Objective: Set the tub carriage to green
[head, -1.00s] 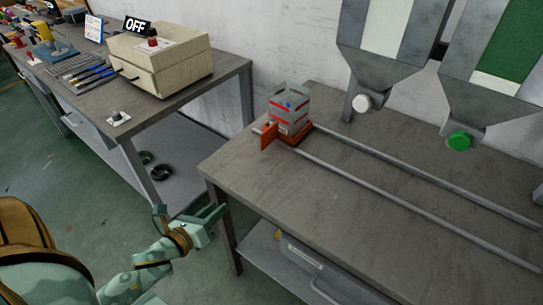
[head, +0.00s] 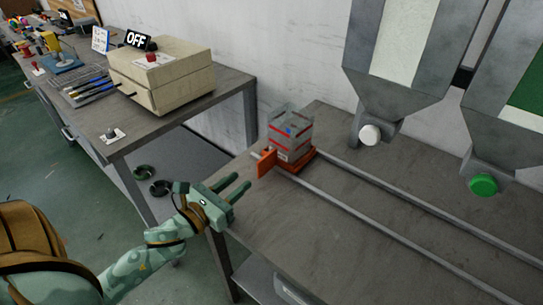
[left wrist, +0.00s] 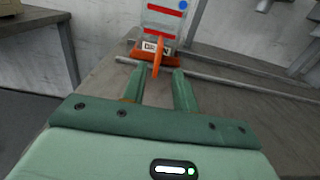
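The tub carriage (head: 308,160) is an orange sled on two rails at the left end of the near bench. It carries a clear tub (head: 290,137) with red bands and has an upright orange handle plate (head: 266,163). In the left wrist view the handle (left wrist: 158,56) stands edge-on, ahead of the fingers and between their lines. My left gripper (head: 241,189) is open and empty, a short way left of and in front of the handle, not touching it. The green-capped hopper (head: 483,185) is at the far right. My right gripper is not in view.
A white-capped hopper (head: 370,135) hangs left of the green one. Two rails (head: 400,194) run right along the bench (head: 330,235), otherwise clear. A gap separates the benches.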

